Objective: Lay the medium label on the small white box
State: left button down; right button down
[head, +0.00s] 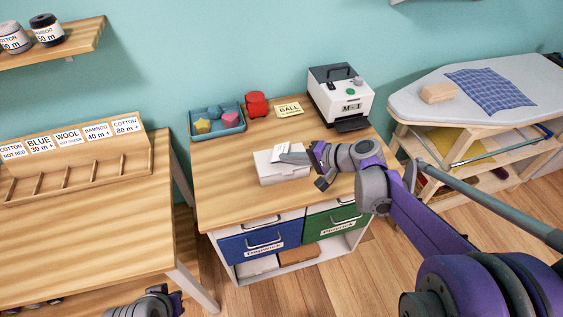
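The small white box (270,175) stands on the wooden table, left of the printer. My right gripper (292,157) reaches in from the right, over the top of the box. Its grey fingers look closed together. A small white label (280,149) shows at the fingertips, above the box's back part; its print cannot be read. Whether the label touches the box is hard to tell. My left gripper (155,303) shows only partly at the bottom edge, away from the table, and its fingers are not clear.
A white label printer (343,97) marked M stands at the table's back right. A teal tray (204,135) with colored pieces, a red container (256,104) and a BALL card (289,110) lie behind the box. An ironing board (410,103) stands right. The table's front left is clear.

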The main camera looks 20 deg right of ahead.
jog(key=shift+f, duration=0.3)
jog(key=c, duration=1.3)
grip_release()
jog(key=shift+r, duration=0.1)
jog(key=shift+p+v, duration=1.7)
jog(key=shift+v, duration=2.3)
